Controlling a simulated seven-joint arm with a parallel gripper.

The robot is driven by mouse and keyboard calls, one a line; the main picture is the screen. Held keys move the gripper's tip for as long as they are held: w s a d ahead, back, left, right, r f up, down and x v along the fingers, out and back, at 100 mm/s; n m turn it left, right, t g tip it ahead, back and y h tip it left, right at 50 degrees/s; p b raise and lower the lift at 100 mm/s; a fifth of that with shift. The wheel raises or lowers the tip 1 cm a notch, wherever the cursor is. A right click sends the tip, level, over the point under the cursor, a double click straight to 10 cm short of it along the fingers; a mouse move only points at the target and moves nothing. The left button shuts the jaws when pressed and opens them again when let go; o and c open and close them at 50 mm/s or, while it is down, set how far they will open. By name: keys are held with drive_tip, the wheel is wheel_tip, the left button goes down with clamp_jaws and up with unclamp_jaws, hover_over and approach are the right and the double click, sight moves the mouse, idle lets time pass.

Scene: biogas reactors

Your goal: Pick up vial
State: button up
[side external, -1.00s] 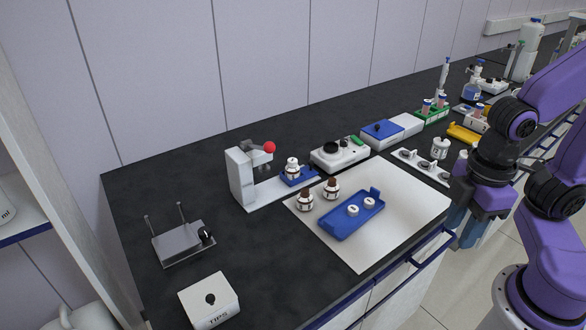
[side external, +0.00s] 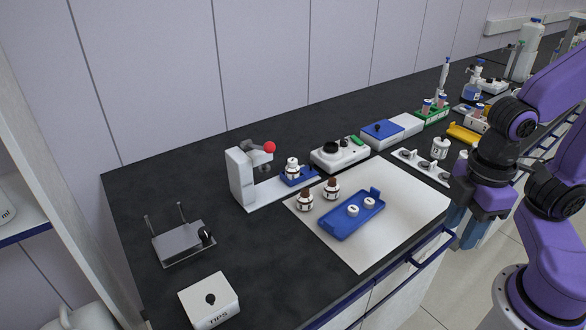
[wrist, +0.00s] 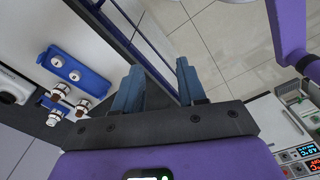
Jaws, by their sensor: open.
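A third vial (side external: 292,168), with a white top, stands in the blue holder of the white press. Vials also show at the left of the wrist view (wrist: 82,106). I cannot tell which vial the task means. My gripper (wrist: 160,86) is open and empty, past the counter's front edge, well to the right of the vials in the side view. Its fingers hang low there, partly hidden by the wrist.
A blue tray (side external: 338,226) with two white caps lies on the mat beside the vials. The press (side external: 241,178) with its red-knobbed lever, a white device (side external: 340,153) and a white rack (side external: 420,166) stand behind. The mat's front right is clear.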

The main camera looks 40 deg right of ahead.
drive_tip(key=shift+o, duration=1.3)
